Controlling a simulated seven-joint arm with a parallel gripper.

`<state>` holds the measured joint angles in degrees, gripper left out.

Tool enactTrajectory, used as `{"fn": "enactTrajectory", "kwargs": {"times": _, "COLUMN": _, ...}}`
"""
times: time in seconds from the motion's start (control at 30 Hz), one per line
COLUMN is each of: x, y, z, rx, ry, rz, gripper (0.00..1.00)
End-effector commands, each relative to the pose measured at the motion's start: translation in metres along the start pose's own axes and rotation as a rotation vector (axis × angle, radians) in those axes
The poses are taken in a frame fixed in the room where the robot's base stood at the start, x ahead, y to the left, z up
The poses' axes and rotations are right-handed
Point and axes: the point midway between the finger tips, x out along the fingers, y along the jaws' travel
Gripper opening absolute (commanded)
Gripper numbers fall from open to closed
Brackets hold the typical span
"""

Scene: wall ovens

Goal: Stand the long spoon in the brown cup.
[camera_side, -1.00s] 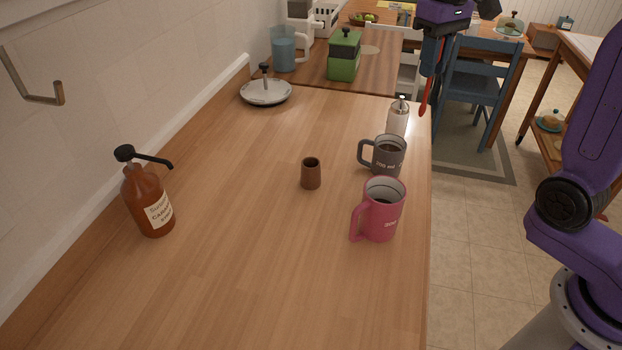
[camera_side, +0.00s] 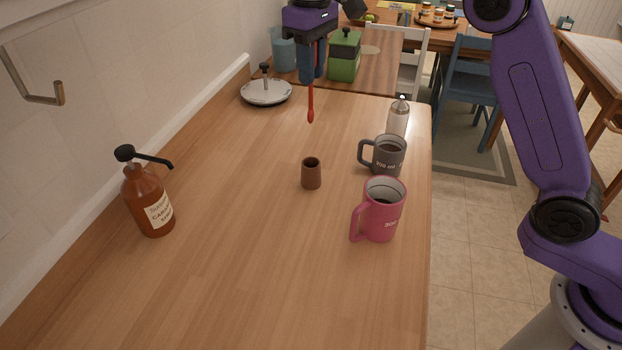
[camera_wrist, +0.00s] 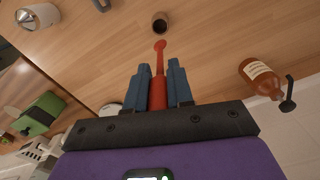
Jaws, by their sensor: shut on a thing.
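The small brown cup (camera_side: 311,174) stands upright and open on the wooden counter, and it also shows at the top of the wrist view (camera_wrist: 160,22). My gripper (camera_side: 311,78) is shut on the long red spoon (camera_side: 311,100). The spoon hangs nearly upright with its small bowl end down, above the counter and apart from the cup. In the side view the spoon's lower end appears above and behind the cup. In the wrist view the spoon (camera_wrist: 160,60) sticks out between the two blue fingers (camera_wrist: 159,88) towards the cup. Its upper part is hidden by the gripper.
A grey mug (camera_side: 388,156) and a pink mug (camera_side: 380,212) stand right of the cup. A white shaker (camera_side: 398,116) is behind them. A brown pump bottle (camera_side: 148,198) stands at the left, a white lid (camera_side: 265,92) at the back. The counter's front middle (camera_side: 260,270) is clear.

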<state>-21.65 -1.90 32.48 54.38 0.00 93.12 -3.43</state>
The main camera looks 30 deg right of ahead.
Motion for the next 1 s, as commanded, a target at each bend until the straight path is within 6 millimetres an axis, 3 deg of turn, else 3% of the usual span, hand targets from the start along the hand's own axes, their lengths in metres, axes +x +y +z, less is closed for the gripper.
{"fn": "enactTrajectory", "kwargs": {"times": 0.57, "x": 0.051, "y": 0.0, "z": 0.0, "rx": -0.001, "ry": -0.002, "rz": 0.0, "gripper": 0.0}}
{"fn": "enactTrajectory", "kwargs": {"times": 0.83, "x": 0.095, "y": 0.0, "z": 0.001, "rx": -0.001, "ry": -0.004, "rz": 0.0, "gripper": 0.0}}
{"fn": "enactTrajectory", "kwargs": {"times": 1.0, "x": 0.112, "y": 0.0, "z": 0.0, "rx": 0.0, "ry": -0.001, "rz": 0.0, "gripper": 0.0}}
